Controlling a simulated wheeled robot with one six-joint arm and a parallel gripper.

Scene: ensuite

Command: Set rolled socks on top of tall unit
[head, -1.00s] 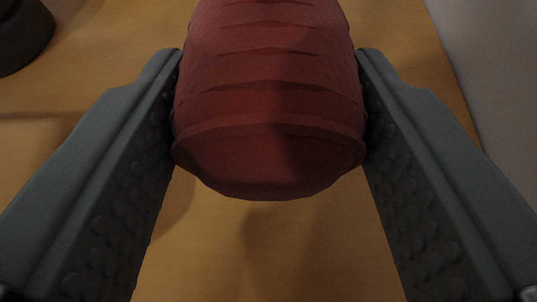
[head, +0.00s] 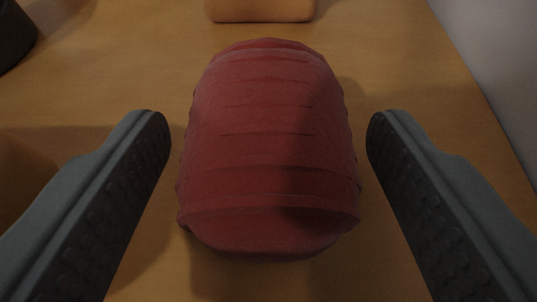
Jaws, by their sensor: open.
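The rolled socks (head: 268,150) are a dark red, ribbed bundle in the middle of the head view. They lie on a wooden surface (head: 115,75), which may be the top of the tall unit, though I cannot tell from this view. My gripper (head: 268,125) is open, with one dark finger on each side of the socks. A gap shows between each fingertip and the socks, so neither finger appears to touch them.
An orange-tan block-like object (head: 261,10) stands beyond the socks at the top edge. A dark round object (head: 14,35) is at the upper left. A brown object (head: 22,180) is at the left edge. A pale wall (head: 495,70) runs along the right.

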